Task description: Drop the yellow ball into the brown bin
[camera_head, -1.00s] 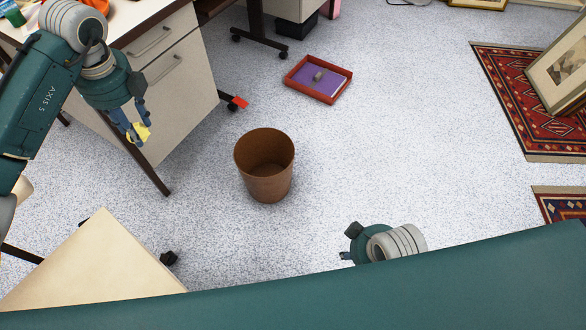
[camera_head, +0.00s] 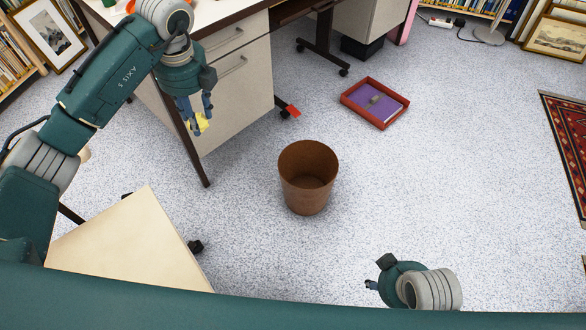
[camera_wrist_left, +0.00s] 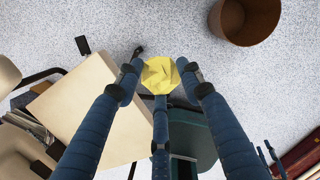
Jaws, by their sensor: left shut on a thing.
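The yellow ball (camera_head: 201,122) is held between the fingers of my left gripper (camera_head: 196,118), in front of the desk drawers in the head view. In the left wrist view the ball (camera_wrist_left: 160,75) looks faceted, and the blue fingers close around it. The brown bin (camera_head: 308,188) stands upright on the floor, right of and lower than my left gripper in the head view. It is open at the top and looks empty. In the left wrist view the bin (camera_wrist_left: 246,18) is at the upper right, apart from the ball. My right gripper (camera_head: 371,285) is at the lower right; its fingers are barely visible.
A desk with drawers (camera_head: 232,95) stands behind my left gripper. A light wooden top (camera_head: 130,245) is at the lower left. A red tray (camera_head: 347,103) lies on the floor beyond the bin. Speckled floor around the bin is clear. A patterned rug (camera_head: 570,130) is at the right.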

